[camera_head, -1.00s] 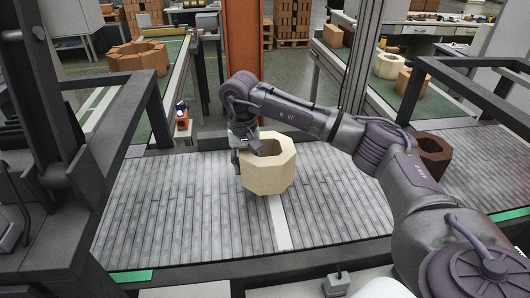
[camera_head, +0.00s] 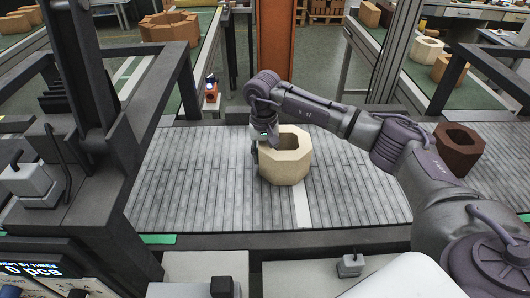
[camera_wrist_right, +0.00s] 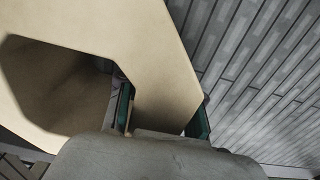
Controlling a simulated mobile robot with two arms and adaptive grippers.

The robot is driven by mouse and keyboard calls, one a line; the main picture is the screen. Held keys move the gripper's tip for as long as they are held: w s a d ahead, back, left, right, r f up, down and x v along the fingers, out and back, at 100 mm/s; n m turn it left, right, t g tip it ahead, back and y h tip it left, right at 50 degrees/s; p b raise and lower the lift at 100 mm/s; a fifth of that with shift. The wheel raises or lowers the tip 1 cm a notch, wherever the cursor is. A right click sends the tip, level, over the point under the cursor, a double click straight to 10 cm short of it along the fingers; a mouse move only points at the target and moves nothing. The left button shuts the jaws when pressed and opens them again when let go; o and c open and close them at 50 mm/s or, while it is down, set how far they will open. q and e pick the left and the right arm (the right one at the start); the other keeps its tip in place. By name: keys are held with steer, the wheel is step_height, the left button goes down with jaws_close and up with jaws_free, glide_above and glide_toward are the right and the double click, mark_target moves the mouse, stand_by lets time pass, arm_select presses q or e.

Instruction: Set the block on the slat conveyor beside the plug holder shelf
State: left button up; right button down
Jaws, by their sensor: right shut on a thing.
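The cream octagonal block (camera_head: 286,168) with a wide through-hole is over the slat conveyor (camera_head: 190,185), near its middle and beside a pale strip. I cannot tell whether its base touches the slats. My right gripper (camera_head: 264,142) is shut on the block's left wall. In the right wrist view, the two green-edged fingers (camera_wrist_right: 160,115) straddle the wall of the block (camera_wrist_right: 130,45), with one finger inside the hole. A rack with dark stacked pieces (camera_head: 58,97) stands at the far left, possibly the plug holder shelf. My left gripper is not in view.
A dark brown hollow block (camera_head: 459,148) sits at the conveyor's right end. Dark frame posts (camera_head: 112,135) bound the left end. The slats left of the held block are clear. An orange pillar (camera_head: 275,45) stands behind.

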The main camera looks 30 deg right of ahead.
steer(key=c, duration=0.7)
jaws_free()
steer(key=shift+c, duration=0.2)
steer(key=shift+r, duration=0.2)
step_height(320, 180, up, 12)
steer(key=shift+a+f+b, duration=0.1)
steer(key=shift+a+b, duration=0.05)
steer(key=shift+b, duration=0.8)
